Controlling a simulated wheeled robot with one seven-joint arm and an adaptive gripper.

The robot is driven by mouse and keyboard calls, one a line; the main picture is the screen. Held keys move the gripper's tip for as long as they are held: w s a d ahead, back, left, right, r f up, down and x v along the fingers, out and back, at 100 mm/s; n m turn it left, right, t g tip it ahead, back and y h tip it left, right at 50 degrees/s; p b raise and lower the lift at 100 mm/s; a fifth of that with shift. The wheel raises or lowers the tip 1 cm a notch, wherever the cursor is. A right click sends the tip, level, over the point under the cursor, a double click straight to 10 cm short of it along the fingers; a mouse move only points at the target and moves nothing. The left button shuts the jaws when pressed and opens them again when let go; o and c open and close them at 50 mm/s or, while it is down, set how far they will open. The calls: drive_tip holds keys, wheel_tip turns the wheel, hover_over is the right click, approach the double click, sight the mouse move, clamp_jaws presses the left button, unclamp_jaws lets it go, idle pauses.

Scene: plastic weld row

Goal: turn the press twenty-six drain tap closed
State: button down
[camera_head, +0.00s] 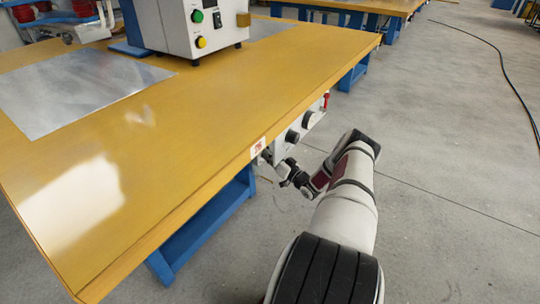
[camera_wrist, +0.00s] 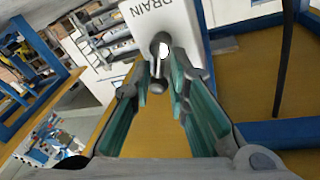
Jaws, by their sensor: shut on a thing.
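The drain tap (camera_wrist: 158,68) shows in the wrist view as a round metal hub with a short handle, on a white box face (camera_wrist: 178,20) lettered DRAIN. My gripper (camera_wrist: 161,76) has its two teal-padded fingers on either side of the handle and is shut on it. In the head view my gripper (camera_head: 283,170) is at the table's front edge, below a small tag (camera_head: 258,147) that seems to read 26. The tap itself is too small and covered to make out there.
The yellow-topped table (camera_head: 200,110) carries a white control box (camera_head: 195,28) with green and yellow buttons. A white panel (camera_head: 300,130) with dark knobs and a red lever (camera_head: 326,100) hangs under its edge, close to my gripper. Grey floor (camera_head: 440,150) is open to the right.

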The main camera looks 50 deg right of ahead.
drive_tip(key=shift+s+a+n+t+y, duration=0.15)
drive_tip(key=shift+n+t, duration=0.1)
drive_tip(key=shift+n, duration=0.95)
drive_tip(key=shift+w+a+n+t+y, duration=0.15)
drive_tip(key=shift+n+t, duration=0.1)
drive_tip(key=shift+n, duration=0.95)
drive_tip(key=shift+s, duration=0.1)
drive_tip(key=c, duration=1.5)
unclamp_jaws()
drive_tip(key=v, duration=1.2)
drive_tip(key=shift+s+f, duration=0.1)
